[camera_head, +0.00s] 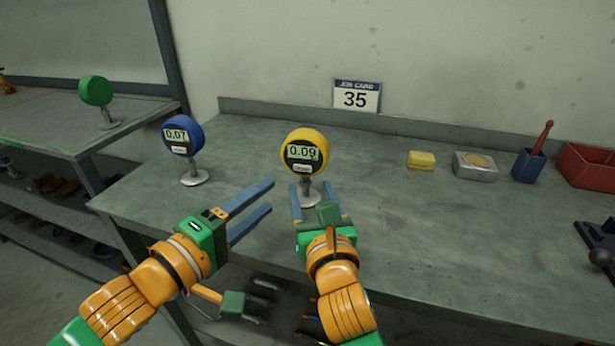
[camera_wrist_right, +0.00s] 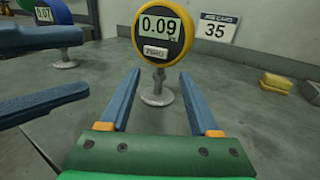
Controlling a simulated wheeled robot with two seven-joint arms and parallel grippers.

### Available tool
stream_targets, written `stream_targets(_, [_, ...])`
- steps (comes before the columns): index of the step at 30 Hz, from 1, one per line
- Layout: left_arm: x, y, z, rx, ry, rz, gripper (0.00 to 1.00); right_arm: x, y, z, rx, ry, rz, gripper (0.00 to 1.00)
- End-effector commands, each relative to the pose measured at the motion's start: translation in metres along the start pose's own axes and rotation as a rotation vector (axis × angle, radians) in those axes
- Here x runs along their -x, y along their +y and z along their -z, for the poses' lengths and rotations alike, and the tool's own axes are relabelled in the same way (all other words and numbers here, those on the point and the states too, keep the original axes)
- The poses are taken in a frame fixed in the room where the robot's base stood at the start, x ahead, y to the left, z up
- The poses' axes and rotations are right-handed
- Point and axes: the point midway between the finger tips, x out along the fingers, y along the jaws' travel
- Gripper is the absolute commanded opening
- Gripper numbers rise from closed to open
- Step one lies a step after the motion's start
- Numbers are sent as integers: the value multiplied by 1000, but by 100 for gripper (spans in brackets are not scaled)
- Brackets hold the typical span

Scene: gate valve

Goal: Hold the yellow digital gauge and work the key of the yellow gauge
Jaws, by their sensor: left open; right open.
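The yellow digital gauge (camera_head: 305,152) stands upright on the grey workbench and reads 0.09, with a key marked ZERO (camera_wrist_right: 157,52) below its display. In the right wrist view the gauge (camera_wrist_right: 181,40) is straight ahead, its stem and round foot beyond the fingers. My right gripper (camera_head: 318,188) is open and empty, its fingers pointing at the gauge's stem from the front; in the wrist view they look short of it. My left gripper (camera_head: 268,197) is open and empty, left of the gauge and apart from it, its blue fingers pointing toward the upper right.
A blue gauge (camera_head: 182,138) reading 0.07 stands to the left. A green one (camera_head: 96,92) is on another table. A job card (camera_head: 356,96) reading 35 is at the back. A yellow block (camera_head: 421,161), a tin (camera_head: 475,166), a blue cup (camera_head: 528,166) and a red bin (camera_head: 588,166) stand right.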

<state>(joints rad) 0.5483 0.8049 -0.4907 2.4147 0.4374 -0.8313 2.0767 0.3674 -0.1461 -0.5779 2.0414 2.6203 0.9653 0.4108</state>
Motion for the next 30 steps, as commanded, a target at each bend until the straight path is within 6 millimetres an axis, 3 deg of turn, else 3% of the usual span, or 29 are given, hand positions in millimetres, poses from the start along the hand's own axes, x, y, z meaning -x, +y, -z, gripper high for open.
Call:
stream_targets(3, [0,0,0,0,0,0,50,-1,0,33,3,5,0,63])
stream_targets(6, [0,0,0,0,0,0,50,-32,0,27,3,-3,2,63])
stream_targets(12, [0,0,0,0,0,0,50,-66,0,27,4,-2,1,63])
stream_targets(23, [0,0,0,0,0,0,50,-76,-1,27,3,-3,1,63])
stream_targets(26, [0,0,0,0,0,0,50,-75,-1,27,3,-3,1,41])
stream_targets(30, [0,0,0,0,0,0,50,-75,-1,27,3,-3,1,3])
